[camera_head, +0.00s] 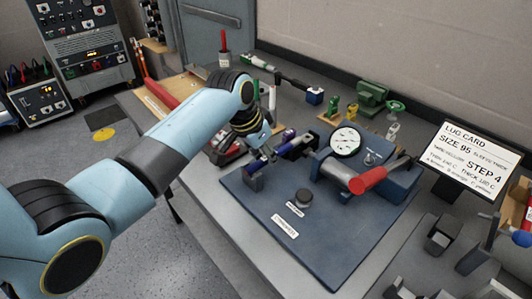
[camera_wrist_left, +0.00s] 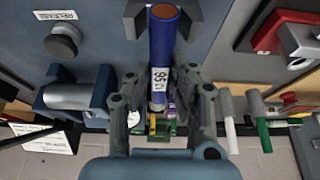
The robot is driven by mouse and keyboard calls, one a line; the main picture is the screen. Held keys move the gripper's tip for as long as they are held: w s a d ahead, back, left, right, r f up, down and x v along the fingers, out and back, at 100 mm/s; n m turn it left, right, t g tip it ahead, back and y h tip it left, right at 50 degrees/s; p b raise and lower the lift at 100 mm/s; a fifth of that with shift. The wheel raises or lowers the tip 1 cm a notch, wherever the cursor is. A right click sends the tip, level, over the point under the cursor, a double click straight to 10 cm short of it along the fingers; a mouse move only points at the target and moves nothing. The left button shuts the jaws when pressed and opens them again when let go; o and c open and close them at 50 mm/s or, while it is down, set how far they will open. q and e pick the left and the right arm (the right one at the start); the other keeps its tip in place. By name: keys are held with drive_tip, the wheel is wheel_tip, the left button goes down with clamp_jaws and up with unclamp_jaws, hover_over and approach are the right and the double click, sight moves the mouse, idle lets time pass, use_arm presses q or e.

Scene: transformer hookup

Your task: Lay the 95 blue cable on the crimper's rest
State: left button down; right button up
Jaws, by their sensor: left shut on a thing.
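My left gripper (camera_head: 270,152) is shut on the 95 blue cable (camera_head: 298,143), over the left edge of the crimper's blue base plate (camera_head: 285,222). In the left wrist view the blue cable (camera_wrist_left: 163,45) carries a white 95 label and shows a copper-coloured end. The gripper's fingers (camera_wrist_left: 158,88) close on both sides of it. The cable's end lies between two grey-blue prongs of the rest (camera_wrist_left: 190,18); the rest also shows in the head view (camera_head: 253,179). I cannot tell whether the cable touches it. The crimper (camera_head: 340,172) has a red handle and a gauge.
A black knob (camera_head: 303,197) stands on the base plate. The lug card (camera_head: 468,155) reads size 95, step 4. Grey brackets (camera_head: 440,237) stand at the lower right. A green tool (camera_head: 372,95) and other small items stand behind. The plate's front is clear.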

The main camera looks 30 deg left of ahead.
use_arm(q)
drive_tip(key=shift+f, duration=0.3)
idle(0.8)
drive_tip(key=c, duration=1.1)
unclamp_jaws()
wheel_tip(320, 180, up, 3)
drive_tip(key=p, duration=0.3)
drive_tip(key=shift+p, duration=0.3)
wheel_tip(320, 180, up, 2)
drive_tip(key=shift+r+p, duration=0.1)
drive_tip(key=shift+p, duration=0.4)
drive_tip(key=shift+r, duration=0.9)
